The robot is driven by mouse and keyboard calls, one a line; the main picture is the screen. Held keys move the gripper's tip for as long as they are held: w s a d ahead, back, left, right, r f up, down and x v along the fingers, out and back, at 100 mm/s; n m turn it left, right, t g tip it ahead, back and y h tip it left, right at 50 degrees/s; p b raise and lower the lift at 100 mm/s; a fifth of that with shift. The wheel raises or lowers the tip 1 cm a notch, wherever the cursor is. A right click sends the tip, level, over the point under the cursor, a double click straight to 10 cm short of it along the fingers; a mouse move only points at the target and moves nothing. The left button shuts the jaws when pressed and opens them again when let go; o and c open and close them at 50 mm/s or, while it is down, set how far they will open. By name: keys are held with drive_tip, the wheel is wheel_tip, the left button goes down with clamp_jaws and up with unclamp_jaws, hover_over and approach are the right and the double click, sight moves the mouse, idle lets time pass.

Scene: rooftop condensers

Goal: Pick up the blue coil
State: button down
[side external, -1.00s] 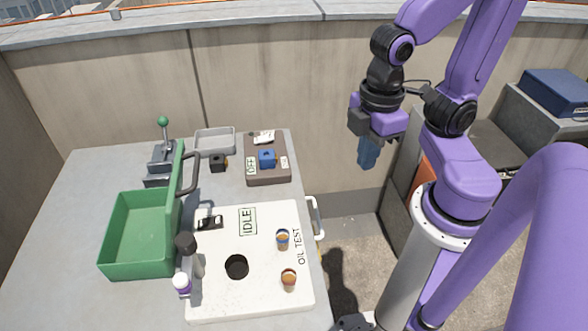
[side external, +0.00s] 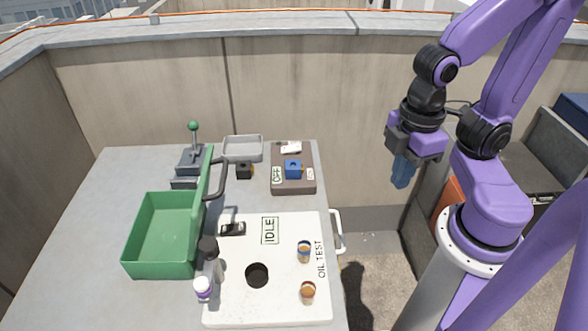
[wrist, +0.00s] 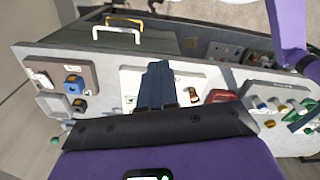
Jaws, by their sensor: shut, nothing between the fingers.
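The blue coil (side external: 293,169) is a small blue block on a dark brown board (side external: 294,186) marked OFF, at the back right of the table. In the wrist view the blue coil (wrist: 72,86) shows at the left. My gripper (side external: 402,174) hangs in the air to the right of the table, apart from the coil, with its blue fingers pointing down. The fingers (wrist: 156,84) are together and empty in the wrist view.
A black block (side external: 244,171) sits left of the brown board, below a grey tray (side external: 243,149). A green-knobbed lever (side external: 194,150), a green bin (side external: 158,271) and a white OIL TEST board (side external: 283,300) with cups and a bottle occupy the table. A parapet wall rises behind.

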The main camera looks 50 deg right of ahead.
idle(0.4)
drive_tip(key=shift+c, duration=2.4)
unclamp_jaws()
drive_tip(key=m, duration=2.2)
hover_over(293, 166)
wheel_tip(293, 166, down, 10)
drive_tip(key=shift+s+a+f, duration=0.15)
drive_tip(key=shift+f, duration=0.05)
drive_tip(key=shift+w+f, duration=0.2)
drive_tip(key=shift+f, duration=3.05)
